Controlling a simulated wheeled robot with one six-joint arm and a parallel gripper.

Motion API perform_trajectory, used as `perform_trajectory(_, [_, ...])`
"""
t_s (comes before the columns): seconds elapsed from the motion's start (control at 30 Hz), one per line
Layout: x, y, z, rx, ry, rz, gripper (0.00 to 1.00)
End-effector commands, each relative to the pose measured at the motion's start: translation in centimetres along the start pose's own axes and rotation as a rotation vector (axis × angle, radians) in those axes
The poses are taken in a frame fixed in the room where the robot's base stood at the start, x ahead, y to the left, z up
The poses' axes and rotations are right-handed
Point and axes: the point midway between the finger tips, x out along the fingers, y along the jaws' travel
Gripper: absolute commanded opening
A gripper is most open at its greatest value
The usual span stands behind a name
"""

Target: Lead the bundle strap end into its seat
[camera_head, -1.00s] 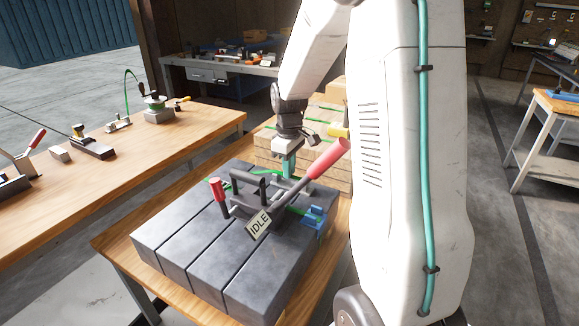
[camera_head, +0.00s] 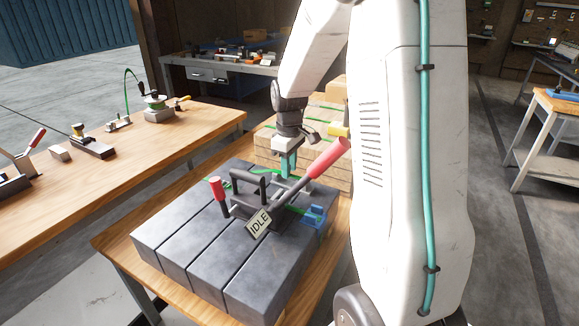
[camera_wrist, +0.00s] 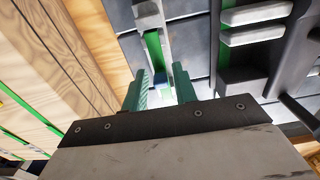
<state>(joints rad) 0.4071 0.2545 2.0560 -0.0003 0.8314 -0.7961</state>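My gripper (camera_head: 290,161) hangs over the far side of a dark steel bundle (camera_head: 180,245). In the wrist view its two teal fingers (camera_wrist: 163,85) stand apart with a gap between them. The green strap (camera_wrist: 154,50) runs in a pale metal channel just ahead of that gap, and no strap is clearly pinched. In the head view a piece of green strap (camera_head: 263,172) shows left of the fingers. A tensioning tool with a red lever (camera_head: 329,157) and an IDLE tag (camera_head: 259,223) sits on the bundle. A blue fitting (camera_head: 315,214) is at the right edge. The strap tip is not clear.
The bundle rests on a wooden table (camera_head: 115,240). A stack of wooden boards with green straps (camera_head: 325,178) stands close behind my gripper. A red-topped grip (camera_head: 217,188) rises left of the tool. A workbench (camera_head: 60,190) with tools stands at left.

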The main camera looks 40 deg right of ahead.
Motion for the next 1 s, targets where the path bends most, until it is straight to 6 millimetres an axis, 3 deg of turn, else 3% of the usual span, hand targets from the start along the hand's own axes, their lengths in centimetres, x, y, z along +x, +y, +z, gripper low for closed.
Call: perform_trajectory(1.0, [-3.1, 0.0, 0.0, 0.000, 0.001, 0.001, 0.28])
